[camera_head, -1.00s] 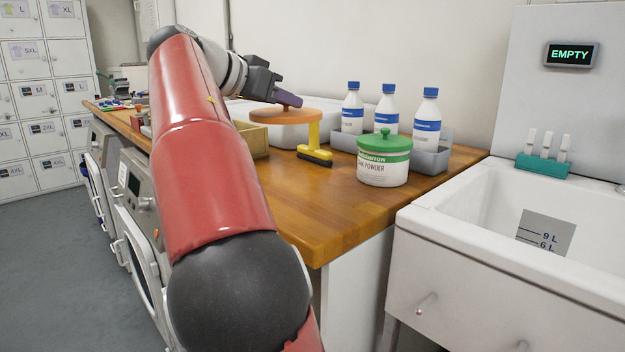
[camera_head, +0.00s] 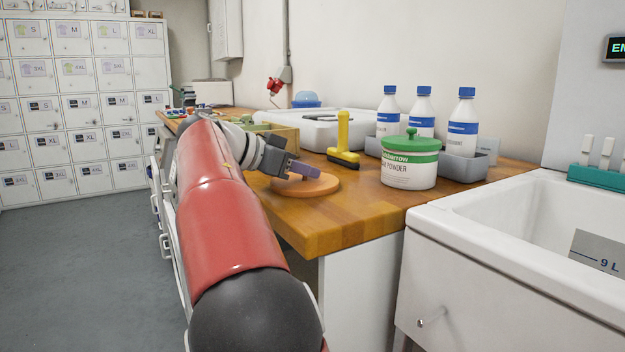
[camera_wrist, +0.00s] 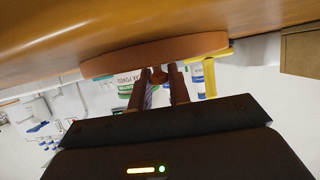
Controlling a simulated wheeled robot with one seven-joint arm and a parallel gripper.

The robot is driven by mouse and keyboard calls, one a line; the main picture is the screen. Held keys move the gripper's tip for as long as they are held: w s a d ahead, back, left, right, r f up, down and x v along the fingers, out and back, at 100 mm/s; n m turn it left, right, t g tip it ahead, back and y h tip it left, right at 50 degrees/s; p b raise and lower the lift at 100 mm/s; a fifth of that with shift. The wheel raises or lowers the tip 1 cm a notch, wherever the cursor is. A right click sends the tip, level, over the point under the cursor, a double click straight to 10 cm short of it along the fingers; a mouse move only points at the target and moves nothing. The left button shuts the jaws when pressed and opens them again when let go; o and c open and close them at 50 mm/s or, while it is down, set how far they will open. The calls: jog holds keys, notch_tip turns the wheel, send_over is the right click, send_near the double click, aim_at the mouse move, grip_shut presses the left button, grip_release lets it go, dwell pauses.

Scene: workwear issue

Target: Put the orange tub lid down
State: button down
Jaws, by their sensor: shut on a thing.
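The orange tub lid (camera_head: 315,187) is a flat round disc. It is level, at or just above the wooden counter (camera_head: 350,215), left of the white powder tub; I cannot tell whether it touches the wood. My gripper (camera_head: 308,170) is above the lid and shut on its small knob. In the wrist view the lid (camera_wrist: 150,56) spans the top middle, with the knob between the fingers of my gripper (camera_wrist: 160,80).
The white powder tub with green lid (camera_head: 409,168) stands right of the orange lid. A yellow-handled brush (camera_head: 343,140) stands behind it. Several blue-capped bottles (camera_head: 462,125) stand in a grey tray (camera_head: 470,168). A sink (camera_head: 500,225) is at right. The counter's front corner is clear.

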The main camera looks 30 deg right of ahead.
jog(key=c, duration=1.3)
grip_release()
jog(key=shift+a, duration=0.2)
jog(key=p+v, duration=0.1)
jog(key=v, duration=1)
jog(key=shift+a+r+p, duration=0.25)
jog(key=shift+a+p, duration=0.05)
jog(key=shift+a, duration=0.05)
